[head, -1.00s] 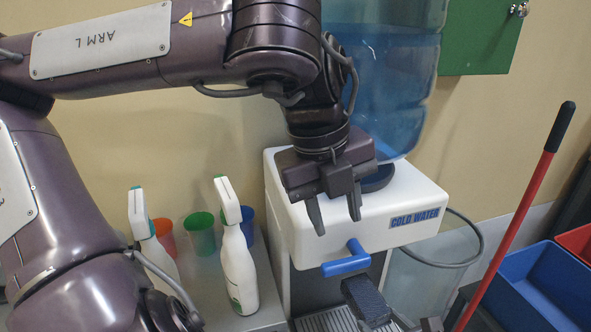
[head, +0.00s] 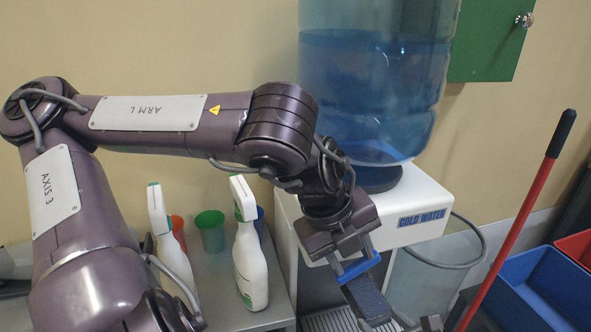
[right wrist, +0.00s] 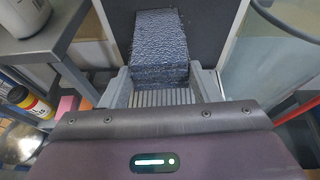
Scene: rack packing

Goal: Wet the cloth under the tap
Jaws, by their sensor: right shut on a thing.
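The cloth (head: 368,298) is a dark blue-grey folded strip below the tap area of the white water cooler (head: 424,192). It also shows in the right wrist view (right wrist: 160,45), its near end between the fingers of my right gripper (right wrist: 163,82), which is shut on it. The blue tap lever (head: 356,268) sticks out of the cooler's front. My left gripper (head: 354,258) is at the lever, its fingers apart on either side of it. Whether they touch it I cannot tell. The spout is hidden behind the gripper, and no running water shows.
A blue water bottle (head: 365,90) stands on the cooler, and a drip grille (head: 325,322) lies below. Spray bottles (head: 249,255) and cups (head: 210,230) stand on the counter at left. A red pole (head: 515,220) and blue bin (head: 548,290) are at right.

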